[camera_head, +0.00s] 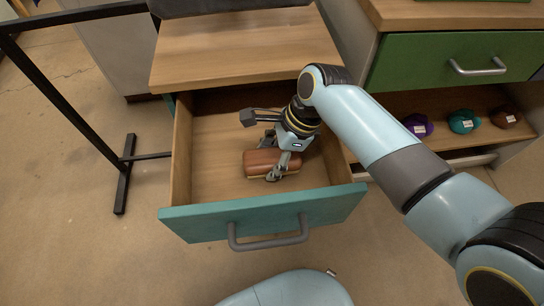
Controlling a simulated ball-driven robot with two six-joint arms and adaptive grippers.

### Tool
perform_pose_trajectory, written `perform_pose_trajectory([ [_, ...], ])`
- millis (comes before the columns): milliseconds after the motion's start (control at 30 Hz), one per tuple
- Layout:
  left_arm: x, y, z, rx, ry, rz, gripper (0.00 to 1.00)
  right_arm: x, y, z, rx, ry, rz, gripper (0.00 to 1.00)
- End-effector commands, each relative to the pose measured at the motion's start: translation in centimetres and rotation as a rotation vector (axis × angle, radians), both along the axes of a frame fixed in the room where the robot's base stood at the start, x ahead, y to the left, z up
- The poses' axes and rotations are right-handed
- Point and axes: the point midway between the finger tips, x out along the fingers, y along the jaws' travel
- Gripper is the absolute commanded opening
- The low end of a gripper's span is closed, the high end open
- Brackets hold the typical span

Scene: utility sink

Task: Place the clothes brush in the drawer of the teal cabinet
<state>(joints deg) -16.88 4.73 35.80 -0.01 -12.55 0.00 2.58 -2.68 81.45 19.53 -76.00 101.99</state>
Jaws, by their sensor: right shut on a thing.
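The teal cabinet's drawer (218,186) is pulled well out, its teal front and grey handle facing me. The clothes brush (257,163), brown with a pale lower edge, is inside the drawer, low over the wooden bottom. I cannot tell whether it touches the bottom. My right gripper (279,170) reaches down into the drawer and is shut on the brush, with its fingers across the brush's right part. My left gripper is not in view.
The cabinet's wooden top (235,50) overhangs the drawer's back. A black metal rack (70,102) stands at left. At right, a cabinet with a green drawer (425,62) has purple, teal and brown bundles on its shelf. The drawer's left part is empty.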

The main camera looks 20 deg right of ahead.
Motion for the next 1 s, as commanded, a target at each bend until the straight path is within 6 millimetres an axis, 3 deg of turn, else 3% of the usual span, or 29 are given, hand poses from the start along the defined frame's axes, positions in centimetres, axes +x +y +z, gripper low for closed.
perform_pose_trajectory([
  [100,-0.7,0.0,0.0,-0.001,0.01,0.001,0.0,0.0,0.0,-0.3,0.0,0.0,0.0,0.2],
  [133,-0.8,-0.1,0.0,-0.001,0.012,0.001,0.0,0.0,0.0,-0.3,0.0,0.0,0.0,0.57],
  [300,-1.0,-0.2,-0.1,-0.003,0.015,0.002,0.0,0.0,0.0,-0.3,0.0,0.0,0.0,0.78],
  [667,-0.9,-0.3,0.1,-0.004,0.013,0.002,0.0,0.0,-0.1,0.4,0.0,-0.001,0.0,0.78],
  [1000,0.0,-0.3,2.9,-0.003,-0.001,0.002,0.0,-0.7,-2.8,7.2,-0.001,-0.004,-0.001,0.78],
])
